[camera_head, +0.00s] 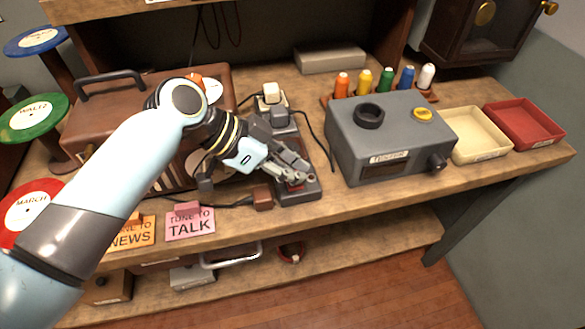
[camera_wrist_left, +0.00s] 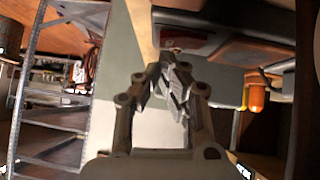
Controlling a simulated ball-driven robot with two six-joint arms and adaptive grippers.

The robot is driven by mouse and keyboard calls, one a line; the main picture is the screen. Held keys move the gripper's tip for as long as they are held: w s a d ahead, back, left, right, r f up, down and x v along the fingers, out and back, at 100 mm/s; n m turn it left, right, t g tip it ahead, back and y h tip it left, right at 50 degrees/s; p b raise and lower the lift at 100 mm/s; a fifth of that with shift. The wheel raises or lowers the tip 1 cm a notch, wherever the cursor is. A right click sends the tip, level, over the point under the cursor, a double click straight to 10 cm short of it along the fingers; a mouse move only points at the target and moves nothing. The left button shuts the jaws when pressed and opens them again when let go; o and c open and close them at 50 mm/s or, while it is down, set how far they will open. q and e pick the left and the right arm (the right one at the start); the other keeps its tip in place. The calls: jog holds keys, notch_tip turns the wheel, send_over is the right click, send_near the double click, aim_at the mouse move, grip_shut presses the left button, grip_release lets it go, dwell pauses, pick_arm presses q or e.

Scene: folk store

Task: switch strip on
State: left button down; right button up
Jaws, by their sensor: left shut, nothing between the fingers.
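The dark power strip (camera_head: 312,168) lies on the wooden workbench, between the brown radio case and the grey tester box. Plugs sit in its far end, and a small red switch (camera_head: 296,188) shows at its near end. My left gripper (camera_head: 303,181) reaches over the strip with its fingers shut and empty, the tips right at the red switch. I cannot tell whether they touch it, and the fingers partly cover the switch, so its position is unclear. In the left wrist view the closed fingers (camera_wrist_left: 172,75) also show. My right gripper is not in view.
The brown radio case (camera_head: 90,125) stands left, partly behind my arm. The grey tester box (camera_head: 385,135) stands right of the strip, with coloured thread spools behind it. A cream tray (camera_head: 478,152) and a red tray (camera_head: 553,142) are further right. A brown plug (camera_head: 262,198) and cords lie near the strip.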

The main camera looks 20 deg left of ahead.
pick_arm(q)
jog(key=shift+f, duration=0.3)
jog(key=shift+s+d+f+t, duration=0.1)
jog(key=shift+f+t, duration=0.2)
jog(key=shift+f, duration=0.05)
jog(key=shift+r, duration=0.1)
jog(key=shift+w+a+r, duration=0.2)
jog(key=shift+w+a, duration=0.25)
jog(key=shift+w, duration=0.2)
